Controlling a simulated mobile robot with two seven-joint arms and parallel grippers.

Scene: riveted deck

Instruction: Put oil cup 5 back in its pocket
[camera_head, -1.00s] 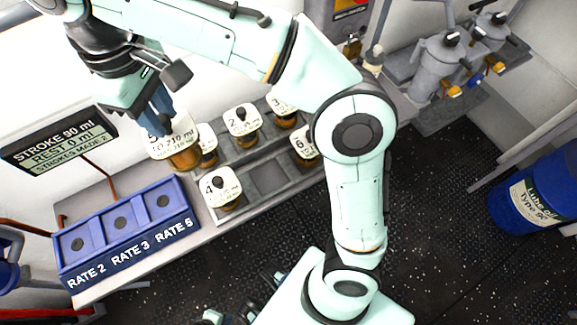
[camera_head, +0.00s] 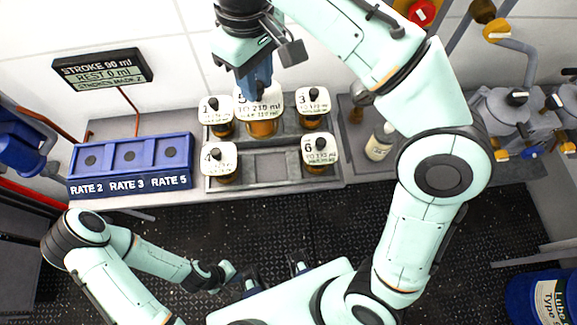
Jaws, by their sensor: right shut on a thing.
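My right gripper (camera_head: 258,88) is shut on oil cup 5 (camera_head: 262,110), an amber cup with a white label plate. Cup 5 looks larger than the other cups and hangs upright above the back row of the grey rack (camera_head: 330,180). It hides cup 2's place. An empty pocket (camera_head: 271,165) shows in the middle of the front row, between cup 4 (camera_head: 220,160) and cup 6 (camera_head: 319,150). Cup 1 (camera_head: 219,112) and cup 3 (camera_head: 313,104) stand in the back row. My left gripper (camera_head: 274,272) is low, away from the rack, its fingers apart and empty.
A blue block (camera_head: 130,183) marked RATE 2, RATE 3 and RATE 5 stands left of the rack. A sign (camera_head: 102,68) on a red stalk stands behind it. A pale bottle (camera_head: 379,142) and grey pump units (camera_head: 510,120) are to the right. A blue drum (camera_head: 540,300) is lower right.

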